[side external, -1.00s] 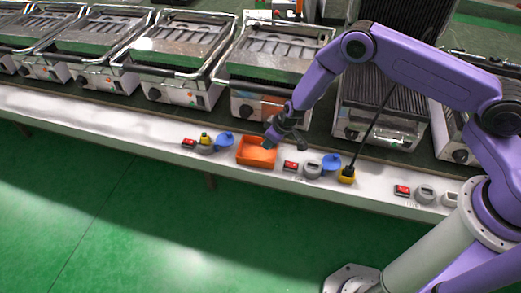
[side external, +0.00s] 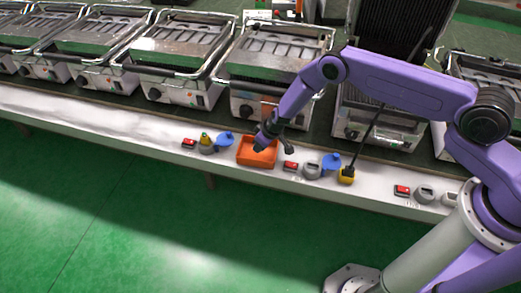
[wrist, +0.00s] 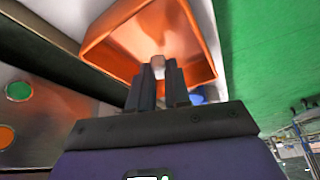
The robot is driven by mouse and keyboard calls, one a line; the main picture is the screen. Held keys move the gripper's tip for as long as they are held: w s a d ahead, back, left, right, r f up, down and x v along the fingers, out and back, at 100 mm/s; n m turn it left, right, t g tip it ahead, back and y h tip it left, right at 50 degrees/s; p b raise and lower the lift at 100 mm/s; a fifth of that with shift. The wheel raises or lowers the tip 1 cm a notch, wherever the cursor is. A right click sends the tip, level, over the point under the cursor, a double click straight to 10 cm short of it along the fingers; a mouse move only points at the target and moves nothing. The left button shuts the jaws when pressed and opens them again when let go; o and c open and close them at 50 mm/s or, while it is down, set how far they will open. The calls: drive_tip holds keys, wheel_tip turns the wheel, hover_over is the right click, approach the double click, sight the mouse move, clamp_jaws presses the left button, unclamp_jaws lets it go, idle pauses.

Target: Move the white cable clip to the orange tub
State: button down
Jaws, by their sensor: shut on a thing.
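The orange tub (side external: 258,160) stands on the white ledge, left of the arm's base in the side view. It also shows in the wrist view (wrist: 125,30), with its open inside facing the camera. My gripper (side external: 260,147) is over the tub, its fingers pointing down at it. In the wrist view my gripper (wrist: 158,72) is shut on the small white cable clip (wrist: 158,62), which shows between the fingertips against the tub's inside. The clip is hidden in the side view. I cannot tell how high it is above the tub floor.
Left of the tub are a red switch (side external: 189,143) and a blue item (side external: 225,138). Right of it are another red switch (side external: 290,166), a grey piece (side external: 311,170), a second blue item (side external: 330,162) and a yellow block (side external: 346,175). Metal grills (side external: 270,80) line the back.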

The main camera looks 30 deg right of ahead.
drive_tip(key=shift+f, duration=1.45)
drive_tip(key=shift+f, duration=0.15)
drive_tip(key=c, duration=1.1)
unclamp_jaws()
drive_tip(key=shift+v, duration=0.9)
drive_tip(key=v, duration=1)
drive_tip(key=shift+r, duration=0.35)
